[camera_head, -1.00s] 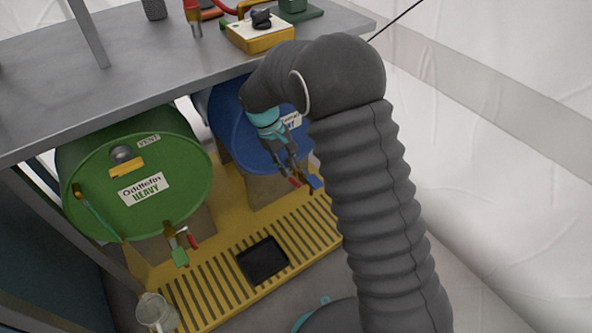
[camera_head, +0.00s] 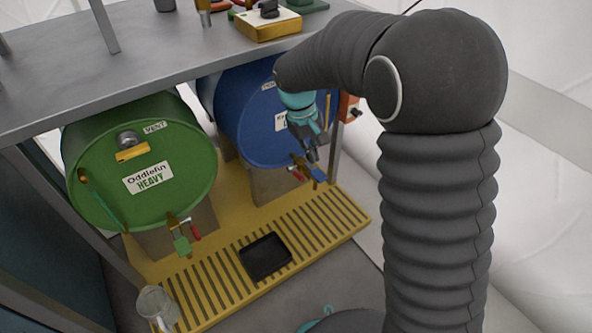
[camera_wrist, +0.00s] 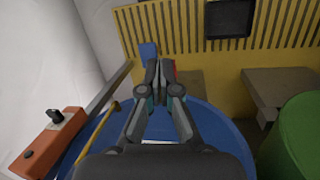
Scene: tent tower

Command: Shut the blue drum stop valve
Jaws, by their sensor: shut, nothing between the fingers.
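The blue drum (camera_head: 250,110) lies on its side under the bench, its round end facing out. Its stop valve (camera_head: 302,163) sits low on that end, with a red lever (camera_head: 296,176) to the left of a blue tag (camera_head: 319,174). My gripper (camera_head: 311,157) is shut and empty, hanging just above the valve and partly in front of it. In the wrist view my closed fingers (camera_wrist: 160,68) cover most of the valve; the blue tag (camera_wrist: 148,50) and a bit of red show beside them. I cannot tell whether the fingers touch the valve.
A green drum (camera_head: 190,160) with its own tap stands to the left. A yellow slatted platform (camera_head: 340,205) with a black tray (camera_head: 265,256) lies below. A glass jug (camera_head: 155,305) is at front left. An orange box (camera_wrist: 50,140) is beside the blue drum.

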